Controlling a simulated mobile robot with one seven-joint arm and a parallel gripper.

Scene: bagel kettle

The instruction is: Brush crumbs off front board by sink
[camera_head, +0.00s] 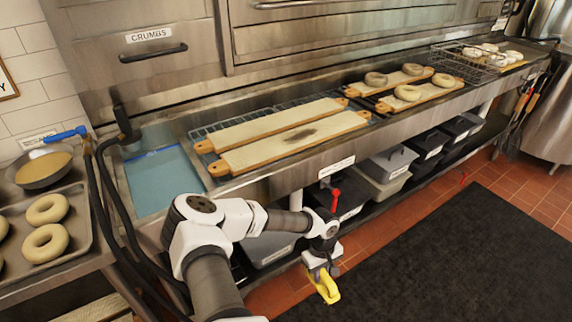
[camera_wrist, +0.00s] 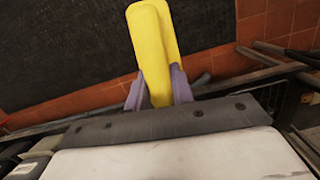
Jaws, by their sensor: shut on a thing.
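My gripper (camera_head: 322,276) is shut on a yellow object (camera_head: 328,289), held low in front of the counter above the floor. In the wrist view the yellow object (camera_wrist: 152,45) is long and rounded, clasped between the purple-grey fingers; I cannot tell whether bristles are on it. The front board (camera_head: 297,141) is a long wooden board with orange handles, lying on the counter's front side to the right of the sink (camera_head: 163,181). A dark patch of crumbs (camera_head: 315,134) lies on its middle. My gripper is below and apart from the board. A second board (camera_head: 280,123) lies behind it.
Boards with bagels (camera_head: 408,93) and a wire basket (camera_head: 465,65) stand farther right on the counter. Lidded bins (camera_head: 390,162) fill the shelf below. A tray of bagels (camera_head: 40,242) is at left. A black hose (camera_head: 112,210) hangs by the sink. The black mat (camera_head: 450,260) is clear.

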